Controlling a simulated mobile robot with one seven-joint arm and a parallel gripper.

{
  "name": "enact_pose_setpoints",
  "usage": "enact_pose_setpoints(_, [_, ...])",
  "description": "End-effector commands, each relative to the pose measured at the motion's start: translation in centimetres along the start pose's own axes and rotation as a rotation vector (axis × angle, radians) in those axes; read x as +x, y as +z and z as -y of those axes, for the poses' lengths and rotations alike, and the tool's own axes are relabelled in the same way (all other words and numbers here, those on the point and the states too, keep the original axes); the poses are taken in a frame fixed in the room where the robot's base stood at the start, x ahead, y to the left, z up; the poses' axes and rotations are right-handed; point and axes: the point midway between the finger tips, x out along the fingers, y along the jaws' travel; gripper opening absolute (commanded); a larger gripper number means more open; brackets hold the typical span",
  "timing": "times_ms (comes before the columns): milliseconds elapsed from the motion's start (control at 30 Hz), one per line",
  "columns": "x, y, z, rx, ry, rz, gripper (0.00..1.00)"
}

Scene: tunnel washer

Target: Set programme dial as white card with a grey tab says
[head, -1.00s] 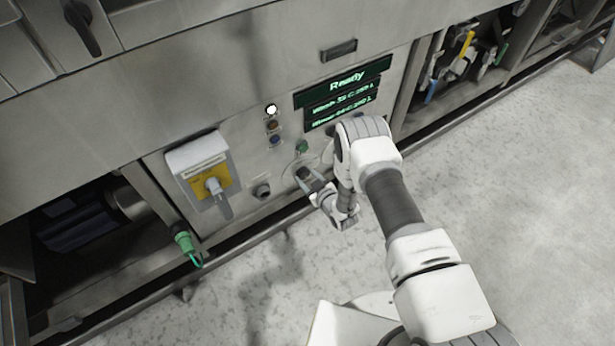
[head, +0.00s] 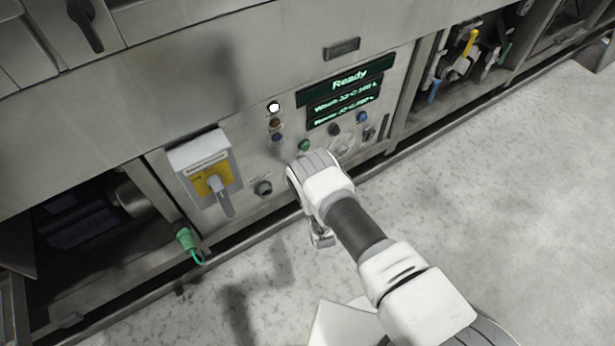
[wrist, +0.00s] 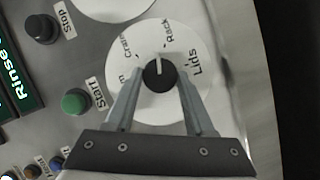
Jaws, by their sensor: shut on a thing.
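In the wrist view, the programme dial has a black knob (wrist: 158,80) with a white pointer line, set on a round white plate (wrist: 136,108). The plate reads Crate, Rack and Lids, with one more label partly hidden by a finger. The pointer line points up in the picture, towards the side of Rack nearer Crate. My gripper (wrist: 160,73) is shut on the knob, one finger on each side. In the head view my arm hides my fingers and this dial. I cannot make out a white card with a grey tab in either view.
A green Start button (wrist: 75,102) and a black Stop knob (wrist: 41,28) sit beside the dial. A green-lit display (head: 345,86) reads Ready. A yellow-backed isolator switch (head: 213,183) and a green plug (head: 186,240) are to the left. The floor in front is clear.

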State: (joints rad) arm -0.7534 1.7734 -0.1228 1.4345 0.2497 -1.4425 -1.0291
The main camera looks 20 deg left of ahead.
Motion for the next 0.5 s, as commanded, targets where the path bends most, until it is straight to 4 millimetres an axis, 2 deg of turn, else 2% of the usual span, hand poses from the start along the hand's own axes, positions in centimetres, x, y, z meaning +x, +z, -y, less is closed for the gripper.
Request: enact_pose_setpoints(500, [-0.06, 0.14, 0.58, -0.439, 0.180, -0.002, 0.00])
